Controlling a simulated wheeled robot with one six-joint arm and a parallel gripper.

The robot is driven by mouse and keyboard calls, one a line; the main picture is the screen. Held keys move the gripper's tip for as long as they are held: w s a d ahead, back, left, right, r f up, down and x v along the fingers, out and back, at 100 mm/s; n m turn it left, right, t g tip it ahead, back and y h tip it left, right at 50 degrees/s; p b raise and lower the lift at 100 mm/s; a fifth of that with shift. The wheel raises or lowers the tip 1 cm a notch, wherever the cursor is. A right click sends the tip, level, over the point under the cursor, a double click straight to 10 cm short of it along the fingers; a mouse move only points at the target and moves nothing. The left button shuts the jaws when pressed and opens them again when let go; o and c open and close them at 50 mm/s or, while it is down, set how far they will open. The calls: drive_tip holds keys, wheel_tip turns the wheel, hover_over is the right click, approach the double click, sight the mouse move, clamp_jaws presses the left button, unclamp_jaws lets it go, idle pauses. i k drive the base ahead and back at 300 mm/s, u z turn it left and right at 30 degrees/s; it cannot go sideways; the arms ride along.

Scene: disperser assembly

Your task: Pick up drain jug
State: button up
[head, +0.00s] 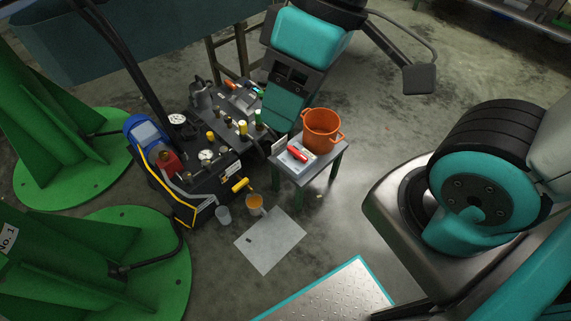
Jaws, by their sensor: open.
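A small jug-like vessel with amber contents (255,203) stands on the floor at the front corner of the black machine, below a yellow handle (240,185). It is the likeliest drain jug, but it is too small to be sure. A small grey cup (223,215) stands just left of it. A grey jug-shaped can (200,95) stands on the back of the machine.
The black machine (205,190) carries gauges and several bottles. A small grey table (318,170) holds an orange two-handled pot (322,130) and a red item (298,153). A pale sheet (270,241) lies on the floor in front. Green steel bases (150,262) stand at left.

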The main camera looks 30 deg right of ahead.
sight(255, 205)
drive_tip(key=k, duration=1)
drive_tip(key=z, duration=1.05)
drive_tip(key=i, duration=2.1)
drive_tip(key=u, duration=2.15)
